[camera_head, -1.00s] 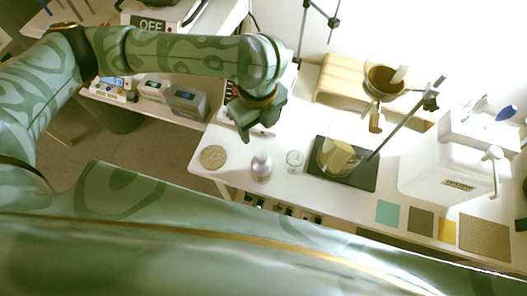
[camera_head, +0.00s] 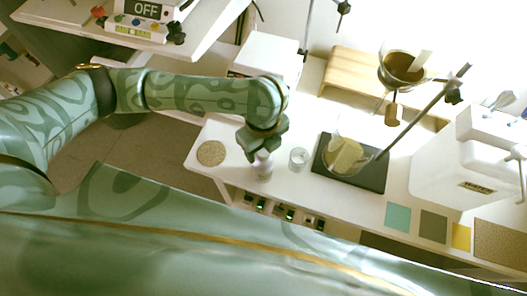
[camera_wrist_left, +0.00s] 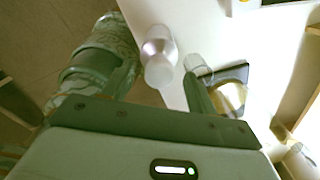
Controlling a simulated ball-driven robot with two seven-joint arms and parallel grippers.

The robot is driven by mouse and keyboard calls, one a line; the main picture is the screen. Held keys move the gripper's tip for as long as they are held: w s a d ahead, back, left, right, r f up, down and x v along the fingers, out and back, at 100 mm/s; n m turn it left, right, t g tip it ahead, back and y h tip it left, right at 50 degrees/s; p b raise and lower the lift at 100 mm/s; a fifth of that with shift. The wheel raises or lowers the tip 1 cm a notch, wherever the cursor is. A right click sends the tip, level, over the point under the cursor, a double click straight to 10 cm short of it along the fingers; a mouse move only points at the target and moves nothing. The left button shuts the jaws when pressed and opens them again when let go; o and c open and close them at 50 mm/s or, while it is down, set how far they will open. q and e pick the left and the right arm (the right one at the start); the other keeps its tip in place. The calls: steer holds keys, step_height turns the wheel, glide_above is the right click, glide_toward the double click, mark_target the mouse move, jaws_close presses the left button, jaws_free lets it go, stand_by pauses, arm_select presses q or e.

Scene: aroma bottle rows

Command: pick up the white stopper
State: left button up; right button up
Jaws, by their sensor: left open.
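A silver-white bottle (camera_head: 262,168) stands near the front left of the white bench, and its top is hidden under my left gripper (camera_head: 260,149) in the head view. In the left wrist view the bottle (camera_wrist_left: 157,43) shows from above, with a pale rounded top, the white stopper (camera_wrist_left: 160,73), toward the camera. My left gripper (camera_wrist_left: 160,84) is open, with the stopper in line with the gap between its fingers. I cannot tell whether the fingers touch it. My right gripper is not in view.
A small clear glass (camera_head: 298,157) stands close right of the bottle. A black plate (camera_head: 372,177) with a beaker (camera_head: 345,157) is further right, with a slanting metal rod over it. A round cork coaster (camera_head: 211,153) lies at left. The bench front edge is close below.

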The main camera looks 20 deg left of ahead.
mark_target(264, 152)
arm_select(q)
steer(key=c, duration=1.1)
steer(key=shift+r, duration=0.1)
steer(key=shift+r+p, duration=0.4)
steer(key=shift+r, duration=0.15)
steer(key=r+p, duration=0.1)
steer(key=r, duration=0.2)
steer(key=shift+s+d+p, duration=0.15)
steer(key=shift+s+p, duration=0.05)
steer(key=shift+p, duration=0.2)
steer(key=shift+s+d+r+p, duration=0.95)
steer(key=shift+s+d+r, duration=0.4)
steer(key=shift+s, duration=0.55)
steer(key=shift+s+d+r+p, duration=0.9)
steer(key=shift+s+d+r, duration=0.25)
steer(key=shift+s+r, duration=0.6)
steer(key=shift+s+d+r+p, duration=0.95)
steer(key=shift+s+d+r, duration=0.35)
steer(key=shift+s, duration=0.7)
